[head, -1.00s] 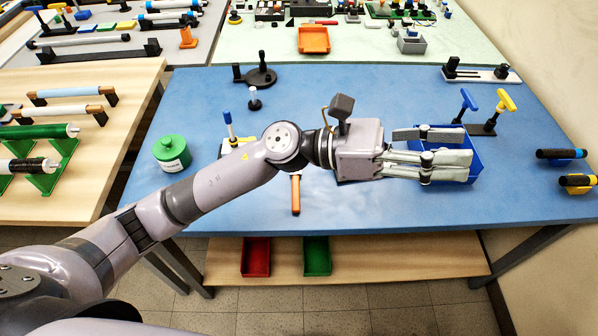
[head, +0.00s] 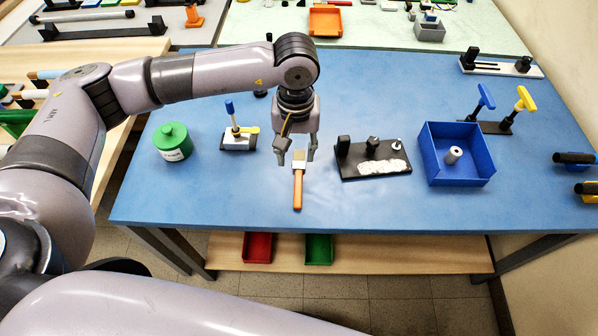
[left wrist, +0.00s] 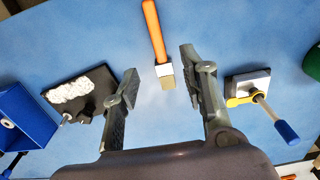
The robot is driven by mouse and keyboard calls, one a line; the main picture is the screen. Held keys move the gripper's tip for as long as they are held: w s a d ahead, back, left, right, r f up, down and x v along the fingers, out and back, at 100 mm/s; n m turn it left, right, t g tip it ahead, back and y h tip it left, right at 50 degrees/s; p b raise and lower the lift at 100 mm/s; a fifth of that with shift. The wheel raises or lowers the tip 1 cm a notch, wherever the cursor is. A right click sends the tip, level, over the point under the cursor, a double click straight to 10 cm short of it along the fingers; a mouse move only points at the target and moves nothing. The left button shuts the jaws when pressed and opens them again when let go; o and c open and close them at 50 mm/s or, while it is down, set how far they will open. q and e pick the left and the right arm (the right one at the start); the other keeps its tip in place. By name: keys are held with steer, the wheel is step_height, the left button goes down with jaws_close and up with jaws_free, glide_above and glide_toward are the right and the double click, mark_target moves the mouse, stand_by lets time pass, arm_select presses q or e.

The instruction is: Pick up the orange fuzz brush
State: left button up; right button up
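The orange fuzz brush (head: 298,190) lies on the blue table near its front edge, with its orange handle toward the front and its pale ferrule and bristles toward the back. In the left wrist view the brush (left wrist: 153,32) shows at the top centre, its bristle end pointing into the gap between my fingers. My left gripper (head: 296,152) points down over the bristle end, open and empty. Its two spread fingers also show in the left wrist view (left wrist: 159,70). They look apart from the brush. My right gripper is not in view.
A black fixture (head: 352,166) with a white patch stands right of the brush, and a blue bin (head: 441,180) holding a grey cylinder is further right. A small stand (head: 238,141) and a green jar (head: 172,142) are to the left. The table in front is clear.

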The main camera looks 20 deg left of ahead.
arm_select(q)
steer(key=p, duration=0.1)
glide_above(298, 185)
steer(key=f, duration=0.6)
steer(key=shift+w+a+f, duration=0.1)
steer(key=shift+a+f, duration=0.1)
steer(key=shift+f, duration=0.15)
steer(key=f+p, duration=0.1)
steer(key=f, duration=0.2)
steer(key=f+p, duration=0.1)
steer(key=shift+s+d+f+p, duration=0.2)
steer(key=shift+d+f+p, duration=0.05)
steer(key=shift+f+p, duration=0.15)
steer(key=shift+f, duration=0.3)
steer(key=shift+c, duration=0.4)
jaws_close()
